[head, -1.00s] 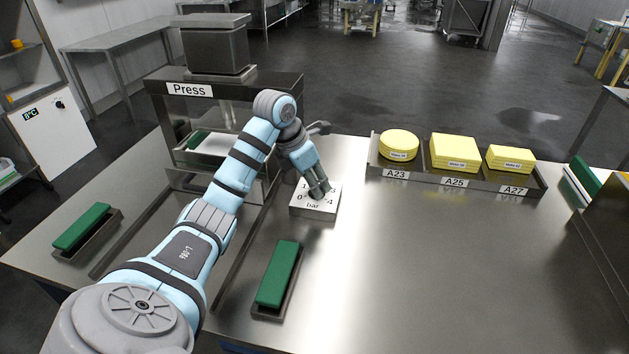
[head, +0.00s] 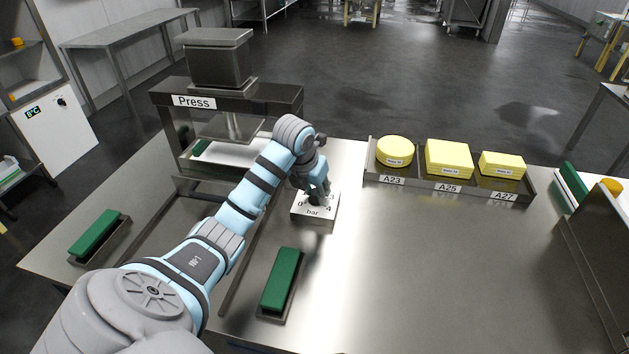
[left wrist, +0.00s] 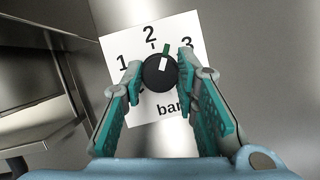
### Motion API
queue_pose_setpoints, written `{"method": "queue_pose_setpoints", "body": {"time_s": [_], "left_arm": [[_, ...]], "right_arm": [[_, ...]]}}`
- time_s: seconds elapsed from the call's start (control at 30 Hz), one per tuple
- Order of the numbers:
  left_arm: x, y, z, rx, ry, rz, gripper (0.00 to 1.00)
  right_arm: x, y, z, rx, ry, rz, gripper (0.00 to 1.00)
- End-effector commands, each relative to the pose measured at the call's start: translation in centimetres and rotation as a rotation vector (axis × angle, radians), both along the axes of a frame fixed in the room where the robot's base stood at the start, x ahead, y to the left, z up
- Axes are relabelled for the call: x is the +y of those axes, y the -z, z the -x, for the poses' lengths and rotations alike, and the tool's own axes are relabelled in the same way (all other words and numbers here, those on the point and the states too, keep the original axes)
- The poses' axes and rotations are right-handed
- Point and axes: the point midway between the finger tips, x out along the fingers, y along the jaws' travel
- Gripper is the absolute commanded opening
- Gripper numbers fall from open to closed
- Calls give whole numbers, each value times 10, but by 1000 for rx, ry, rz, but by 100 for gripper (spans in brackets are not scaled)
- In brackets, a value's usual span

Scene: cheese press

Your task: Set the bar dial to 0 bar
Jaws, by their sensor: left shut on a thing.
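The bar dial is a black round knob (left wrist: 154,82) on a white plate (head: 313,212) marked with numbers and "bar", on the steel table right of the press. In the left wrist view, its white line and green tip point between 2 and 3. My left gripper (head: 318,197) is over the plate from above. In the left wrist view, its two teal-padded fingers (left wrist: 159,76) are shut on the knob from either side. The 0 and 4 show in the head view; the fingers hide other marks there. My right gripper is not in view.
The press (head: 226,95) stands left of the dial. A green block (head: 280,279) lies in a holder in front, and another (head: 95,236) is at far left. A tray (head: 447,187) with yellow cheeses stands at right.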

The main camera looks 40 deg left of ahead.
Motion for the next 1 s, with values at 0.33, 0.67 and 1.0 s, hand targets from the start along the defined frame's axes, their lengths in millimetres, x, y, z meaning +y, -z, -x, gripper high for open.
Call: {"method": "queue_pose_setpoints", "body": {"time_s": [0.33, 0.67, 1.0], "left_arm": [[-1, -3, -1, -3, -222, -1, 0], [-1, -1, -1, -4, -299, -2, 0], [-1, -1, -2, -5, -302, -2, 0]], "right_arm": [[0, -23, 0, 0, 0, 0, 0], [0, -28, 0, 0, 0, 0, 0], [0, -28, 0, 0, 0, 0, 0]]}}
